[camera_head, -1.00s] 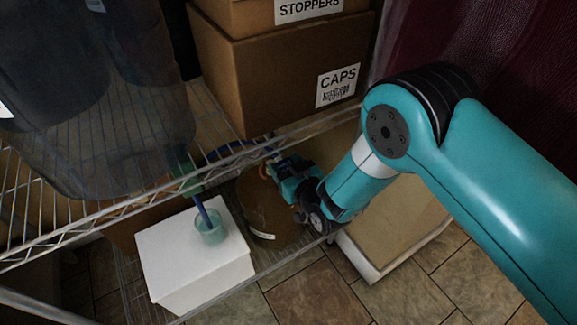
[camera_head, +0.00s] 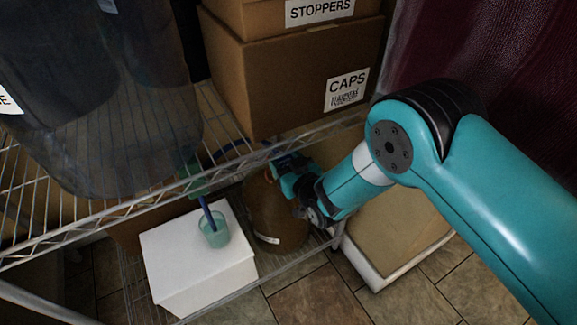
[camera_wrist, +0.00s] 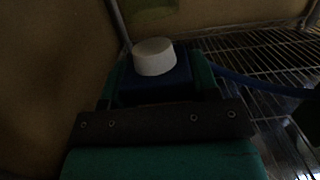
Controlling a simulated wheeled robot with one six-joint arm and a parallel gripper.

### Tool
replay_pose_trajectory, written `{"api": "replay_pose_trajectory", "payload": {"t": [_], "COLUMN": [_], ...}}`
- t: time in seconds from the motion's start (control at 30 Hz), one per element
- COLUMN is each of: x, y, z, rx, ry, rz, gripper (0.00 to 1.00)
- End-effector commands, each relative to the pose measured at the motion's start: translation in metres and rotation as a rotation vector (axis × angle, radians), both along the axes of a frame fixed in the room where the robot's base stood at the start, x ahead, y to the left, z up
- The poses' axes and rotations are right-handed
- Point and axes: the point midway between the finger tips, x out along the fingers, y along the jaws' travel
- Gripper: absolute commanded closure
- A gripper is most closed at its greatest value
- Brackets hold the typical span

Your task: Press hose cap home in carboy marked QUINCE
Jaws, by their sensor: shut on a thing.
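My gripper (camera_head: 290,168) is under the wire shelf, at the top of a brown carboy (camera_head: 277,215). In the wrist view my gripper (camera_wrist: 155,78) is shut on the hose cap (camera_wrist: 155,57), which shows a round white top over a dark blue body. A blue hose (camera_wrist: 262,84) runs off to the right from there. The carboy's small pale label (camera_head: 267,238) is too small to read. My gripper and the shelf edge hide the carboy's mouth, so I cannot tell how the cap sits against it.
The wire shelf rail (camera_head: 130,210) crosses close above my gripper. A white box (camera_head: 195,265) with a cup (camera_head: 214,232) stands left of the carboy. A CAPS carton (camera_head: 290,85) and a big dark vessel (camera_head: 95,100) stand on the shelf. A pale-topped box (camera_head: 400,235) is at right.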

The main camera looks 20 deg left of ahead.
Motion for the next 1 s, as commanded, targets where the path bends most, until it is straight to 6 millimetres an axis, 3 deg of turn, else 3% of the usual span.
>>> {"api": "replay_pose_trajectory", "payload": {"t": [1.0], "x": [0.021], "y": [0.025], "z": [-0.003], "rx": [0.001], "ry": [-0.001], "rz": [-0.001], "gripper": [0.72]}}
